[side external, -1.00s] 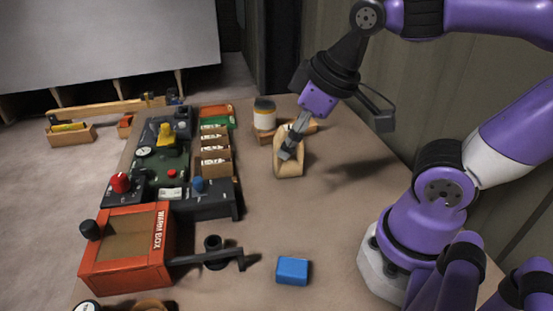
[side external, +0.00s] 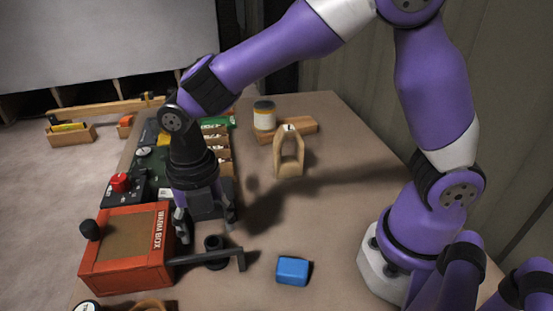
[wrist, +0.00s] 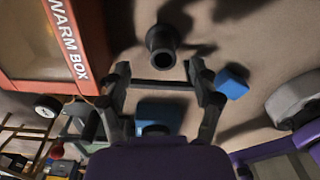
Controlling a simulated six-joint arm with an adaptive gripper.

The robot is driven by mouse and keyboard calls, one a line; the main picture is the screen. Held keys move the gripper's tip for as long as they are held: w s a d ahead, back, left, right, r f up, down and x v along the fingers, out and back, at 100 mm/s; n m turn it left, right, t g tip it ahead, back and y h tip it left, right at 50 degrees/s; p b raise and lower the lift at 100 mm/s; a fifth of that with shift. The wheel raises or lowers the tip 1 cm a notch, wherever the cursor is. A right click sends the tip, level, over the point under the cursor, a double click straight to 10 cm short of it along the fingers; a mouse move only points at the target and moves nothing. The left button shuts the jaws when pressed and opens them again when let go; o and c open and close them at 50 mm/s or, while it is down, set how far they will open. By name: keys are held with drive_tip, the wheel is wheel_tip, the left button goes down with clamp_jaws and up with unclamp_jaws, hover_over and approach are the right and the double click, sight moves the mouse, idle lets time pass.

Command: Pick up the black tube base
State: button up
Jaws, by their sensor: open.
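The black tube base (side external: 214,246) is a short dark tube with a flared foot. It stands upright on the table, right of the warm box; it also shows at the top of the wrist view (wrist: 162,45). My gripper (side external: 208,230) points down just above and behind it in the side view. The fingers are apart and empty; in the wrist view my gripper (wrist: 161,72) has the tube base just beyond its fingertips, roughly centred between them.
The orange warm box (side external: 125,250) stands close on the left. A dark bar (side external: 190,259) runs beside the tube base. A blue block (side external: 292,270) lies to the right. A wooden holder (side external: 288,165) stands further back. Open table lies right of the tube base.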

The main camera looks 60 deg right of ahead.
sight(215, 248)
drive_tip(key=f, duration=0.5)
drive_tip(key=shift+s+f, duration=0.3)
clamp_jaws()
